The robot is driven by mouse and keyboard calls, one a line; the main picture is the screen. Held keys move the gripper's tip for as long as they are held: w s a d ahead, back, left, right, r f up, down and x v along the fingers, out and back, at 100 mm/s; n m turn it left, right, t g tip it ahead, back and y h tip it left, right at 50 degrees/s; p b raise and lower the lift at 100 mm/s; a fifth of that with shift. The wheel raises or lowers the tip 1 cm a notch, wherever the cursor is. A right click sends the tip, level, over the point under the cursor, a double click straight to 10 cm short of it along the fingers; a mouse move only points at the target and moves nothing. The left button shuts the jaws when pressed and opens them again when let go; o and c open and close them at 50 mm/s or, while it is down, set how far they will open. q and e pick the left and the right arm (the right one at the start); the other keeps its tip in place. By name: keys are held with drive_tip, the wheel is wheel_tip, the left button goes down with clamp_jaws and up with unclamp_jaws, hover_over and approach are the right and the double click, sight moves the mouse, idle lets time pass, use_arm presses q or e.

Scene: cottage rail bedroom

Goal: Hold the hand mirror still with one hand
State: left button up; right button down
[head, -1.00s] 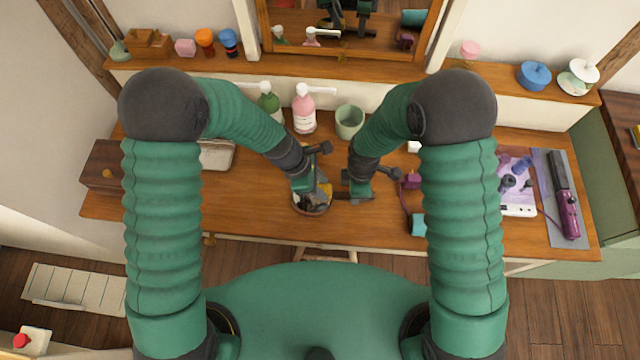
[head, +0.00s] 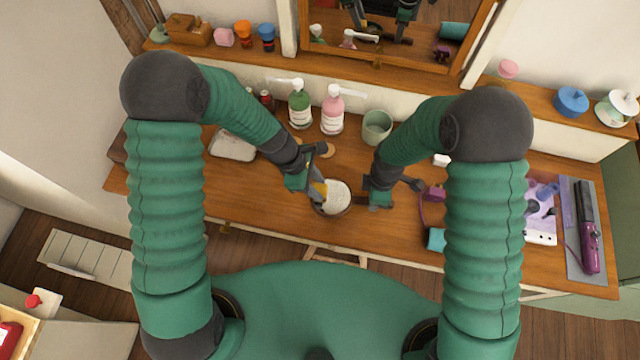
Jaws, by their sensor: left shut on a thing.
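The round hand mirror (head: 336,199), with a brown rim and a pale face, shows low in the middle of the head view, near the front edge of the wooden dressing table (head: 270,205). My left gripper (head: 317,190) is at the mirror's upper left edge and is shut on it. A yellow-orange patch shows between the gripper and the pale face. The mirror's handle is hidden or cannot be made out. My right gripper (head: 374,203) is just right of the mirror, close to its rim. I cannot tell whether its jaws are open.
A green pump bottle (head: 299,108), a pink pump bottle (head: 332,112) and a green cup (head: 377,127) stand behind the mirror. A purple styling tool (head: 589,240) lies on a grey mat at right. A teal item (head: 436,240) is near the front edge.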

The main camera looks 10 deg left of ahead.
use_arm(q)
drive_tip(key=shift+r, duration=2.95)
drive_tip(key=shift+r, duration=0.1)
wheel_tip(320, 180, up, 3)
drive_tip(key=shift+f, duration=0.1)
drive_tip(key=d, duration=0.2)
drive_tip(key=d+f, duration=0.1)
drive_tip(key=shift+s, duration=0.3)
drive_tip(key=shift+f, duration=3)
drive_tip(key=shift+f, duration=0.95)
drive_tip(key=shift+d, duration=0.15)
